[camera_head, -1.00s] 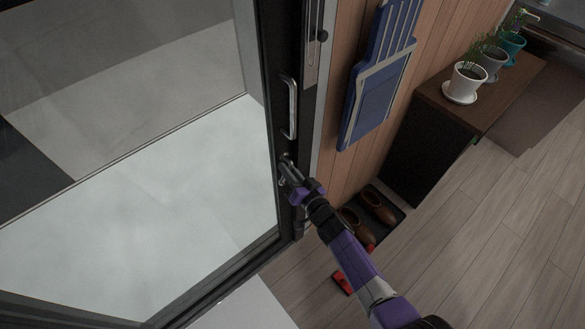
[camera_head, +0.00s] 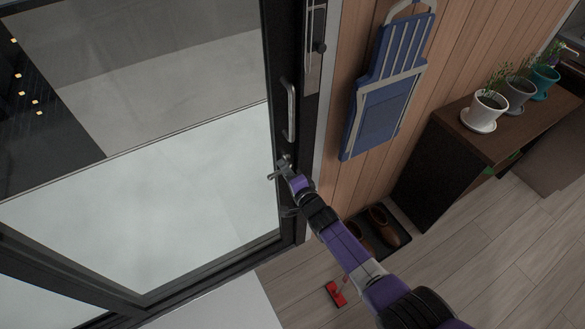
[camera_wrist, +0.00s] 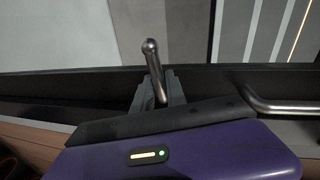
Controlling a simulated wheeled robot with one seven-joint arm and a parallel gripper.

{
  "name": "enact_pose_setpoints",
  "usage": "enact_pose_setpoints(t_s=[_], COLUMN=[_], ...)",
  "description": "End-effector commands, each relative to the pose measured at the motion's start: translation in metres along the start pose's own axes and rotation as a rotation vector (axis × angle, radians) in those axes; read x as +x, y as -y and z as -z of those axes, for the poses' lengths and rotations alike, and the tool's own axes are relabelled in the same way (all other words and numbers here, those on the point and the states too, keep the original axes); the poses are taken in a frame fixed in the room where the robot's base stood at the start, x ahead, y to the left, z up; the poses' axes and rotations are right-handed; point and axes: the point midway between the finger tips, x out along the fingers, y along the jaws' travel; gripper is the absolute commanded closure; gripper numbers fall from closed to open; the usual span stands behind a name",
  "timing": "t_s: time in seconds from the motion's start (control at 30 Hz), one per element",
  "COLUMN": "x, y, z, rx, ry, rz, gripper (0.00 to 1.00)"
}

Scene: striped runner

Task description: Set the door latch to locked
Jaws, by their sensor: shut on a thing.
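The door latch is a metal lever with a rounded end (camera_wrist: 153,66), on the dark frame of a glass door. In the wrist view it stands up between my two fingers, leaning slightly. In the head view the latch (camera_head: 274,175) sticks out to the left, below the door's handle. My gripper (camera_head: 284,169) is at the latch and shut on it; its fingers also show in the wrist view (camera_wrist: 160,92). The lever's base is hidden behind my gripper.
A vertical bar handle (camera_head: 291,112) is on the door frame just above my gripper. A blue folded board (camera_head: 382,110) hangs on the wood wall to the right. Shoes on a dark mat (camera_head: 396,247) and a red object (camera_head: 335,294) lie on the floor.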

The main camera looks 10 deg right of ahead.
Motion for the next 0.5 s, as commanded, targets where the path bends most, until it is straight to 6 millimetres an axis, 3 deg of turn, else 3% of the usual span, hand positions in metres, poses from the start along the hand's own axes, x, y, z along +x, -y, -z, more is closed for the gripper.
enact_pose_setpoints(t_s=[0.5], x=[0.0005], y=[0.0024], z=[-0.0046], rx=[0.102], ry=[0.02], rz=[-0.002], gripper=[1.0])
